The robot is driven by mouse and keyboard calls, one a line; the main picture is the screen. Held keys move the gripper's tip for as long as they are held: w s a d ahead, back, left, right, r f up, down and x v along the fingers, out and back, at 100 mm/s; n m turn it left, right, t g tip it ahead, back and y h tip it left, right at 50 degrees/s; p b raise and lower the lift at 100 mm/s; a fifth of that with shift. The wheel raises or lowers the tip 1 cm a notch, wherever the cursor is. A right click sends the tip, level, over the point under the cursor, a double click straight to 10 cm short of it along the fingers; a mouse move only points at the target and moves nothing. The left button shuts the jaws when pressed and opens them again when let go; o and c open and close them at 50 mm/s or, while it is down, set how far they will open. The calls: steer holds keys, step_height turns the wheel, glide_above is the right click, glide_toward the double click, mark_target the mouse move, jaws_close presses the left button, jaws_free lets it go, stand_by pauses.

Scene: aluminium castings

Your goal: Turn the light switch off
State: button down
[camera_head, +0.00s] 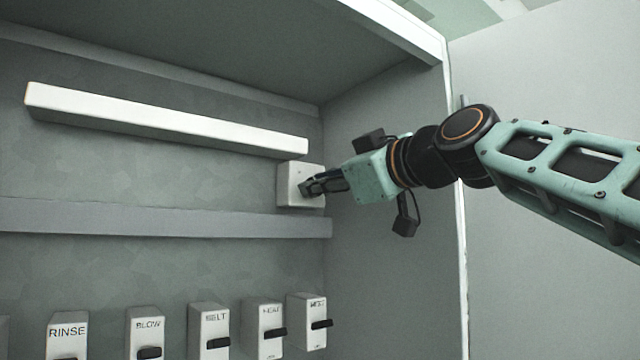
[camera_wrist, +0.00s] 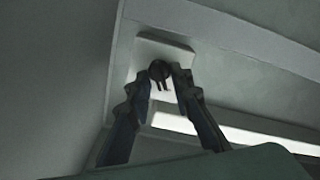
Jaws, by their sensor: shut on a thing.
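The light switch (camera_head: 290,187) is a white square box on the back wall, close to the right corner, just below the end of a long white light bar. My gripper (camera_head: 308,188) reaches it from the right, with its fingertips at the switch's face. In the wrist view, the switch plate (camera_wrist: 150,50) is pale, with a small dark knob (camera_wrist: 159,70) at its middle. My two fingers (camera_wrist: 162,82) stand on either side of the knob, shut on it. The knob's exact setting is hard to tell.
The long white light bar (camera_head: 165,122) runs along the wall at the upper left. A grey ledge (camera_head: 150,217) runs below the switch. Several labelled lever boxes, such as BELT (camera_head: 208,325), stand in a row lower down. A side wall (camera_head: 385,270) closes the right.

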steer(key=c, duration=2.1)
jaws_free()
steer(key=shift+s+d, duration=0.1)
steer(key=v, duration=1.1)
steer(key=shift+s+d, duration=0.2)
steer(key=shift+s, duration=0.15)
steer(key=s+d+f+m+g+h+p, duration=0.1)
steer(key=s+f+m+g+h, duration=0.2)
steer(key=f, duration=1.3)
steer(key=s+d+f+m+g+h+p, duration=0.1)
steer(key=s+f+m+g+h, duration=0.2)
steer(key=f, duration=1.3)
steer(key=s+d+f+m+g+h+p, duration=0.1)
steer(key=s+f+m, duration=0.6)
steer(key=f, duration=1)
steer(key=shift+s+d+g+h+p, duration=0.15)
steer(key=shift+s+d+g+h, duration=0.1)
steer(key=shift+g+h, duration=0.45)
steer(key=shift+s+d+g+h+p, duration=0.15)
steer(key=shift+s+d+g+h, duration=0.1)
steer(key=shift+g+h, duration=0.4)
